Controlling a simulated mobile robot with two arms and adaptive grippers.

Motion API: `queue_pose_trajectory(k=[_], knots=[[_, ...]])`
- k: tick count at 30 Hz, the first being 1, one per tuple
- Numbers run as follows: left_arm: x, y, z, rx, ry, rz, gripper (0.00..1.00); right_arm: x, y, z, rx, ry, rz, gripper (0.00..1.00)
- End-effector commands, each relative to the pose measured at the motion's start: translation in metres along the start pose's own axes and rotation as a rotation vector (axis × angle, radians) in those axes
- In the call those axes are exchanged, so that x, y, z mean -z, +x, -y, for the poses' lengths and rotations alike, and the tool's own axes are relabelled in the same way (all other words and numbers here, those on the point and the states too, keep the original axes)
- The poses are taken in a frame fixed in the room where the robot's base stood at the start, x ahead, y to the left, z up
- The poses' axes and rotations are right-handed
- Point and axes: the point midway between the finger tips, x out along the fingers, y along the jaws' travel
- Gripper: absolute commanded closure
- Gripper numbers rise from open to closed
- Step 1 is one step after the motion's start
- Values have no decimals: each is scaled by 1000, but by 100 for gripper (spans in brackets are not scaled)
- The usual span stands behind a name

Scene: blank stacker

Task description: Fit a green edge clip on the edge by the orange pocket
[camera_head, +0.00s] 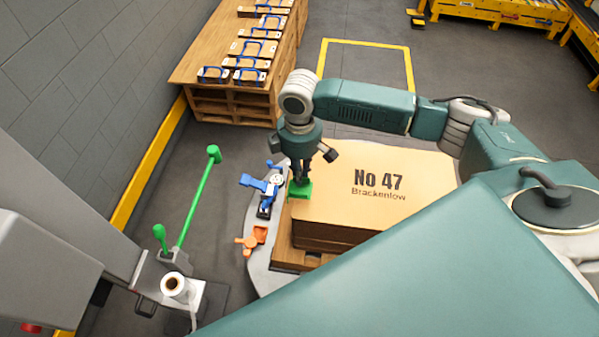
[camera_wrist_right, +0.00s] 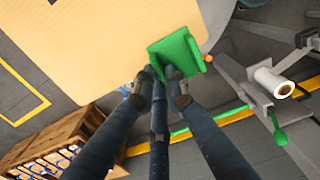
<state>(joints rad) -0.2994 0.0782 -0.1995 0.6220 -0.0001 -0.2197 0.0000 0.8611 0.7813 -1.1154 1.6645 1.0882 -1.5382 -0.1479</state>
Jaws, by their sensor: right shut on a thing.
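A green edge clip (camera_head: 301,190) is at the left edge of the cardboard stack (camera_head: 385,215), near its far left corner. My right gripper (camera_head: 303,177) is above it, pointing down and shut on it. In the right wrist view the clip (camera_wrist_right: 180,50) is an angled green plate at the fingertips (camera_wrist_right: 165,80), overlapping the edge of the tan sheet (camera_wrist_right: 90,40). I cannot tell whether it is seated on the edge. The orange piece (camera_head: 252,240), likely the orange pocket, is left of the stack and nearer to me. My left gripper is not in view.
A blue tool (camera_head: 265,185) stands left of the stack on the grey round plate (camera_head: 262,270). A grey machine with a green handle (camera_head: 198,195) and a white roll (camera_head: 174,284) is at left. A wooden pallet table (camera_head: 205,55) with several blue-strapped boxes stands behind. Floor behind the stack is clear.

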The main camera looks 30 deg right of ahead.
Motion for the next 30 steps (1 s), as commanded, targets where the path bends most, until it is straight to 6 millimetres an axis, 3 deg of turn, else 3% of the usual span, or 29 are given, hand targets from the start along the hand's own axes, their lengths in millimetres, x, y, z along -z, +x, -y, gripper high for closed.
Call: queue_pose_trajectory(k=[15, 30], knots=[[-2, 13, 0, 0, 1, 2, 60, 0, 45, 0, 1, 1, 0, 100], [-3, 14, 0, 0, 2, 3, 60, 1, 49, 0, 0, 0, -1, 100]])
